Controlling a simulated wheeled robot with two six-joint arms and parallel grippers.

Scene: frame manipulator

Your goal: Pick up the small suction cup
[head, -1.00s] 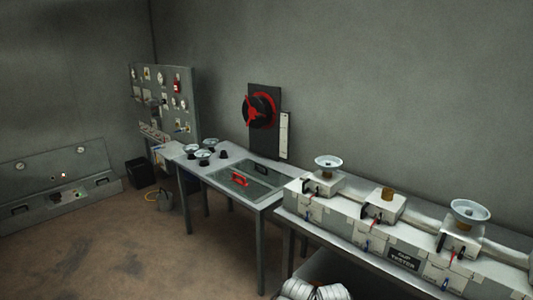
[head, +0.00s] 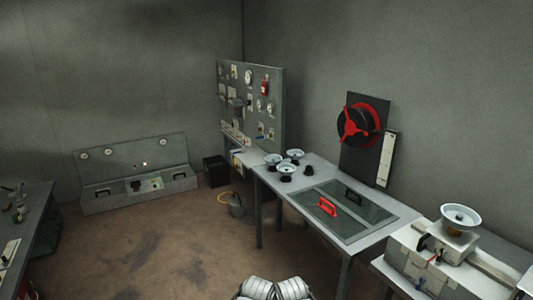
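Several suction cups stand on the grey table along the wall. They have pale dish-shaped tops on dark bases: a left cup (head: 273,159), a back cup (head: 295,154) and a front cup (head: 287,168). A smaller dark piece (head: 308,170) sits just right of them; it is too small to tell if it is the small suction cup. Another pale cup (head: 461,215) stands on the white tester box at the right.
The grey table (head: 385,228) holds a dark panel with a red handle (head: 327,206) and a black handle. A tester bench (head: 430,262) stands at the right, another bench (head: 30,215) at the left. A bucket (head: 237,205) stands by the wall panel. The brown floor (head: 160,250) between is open.

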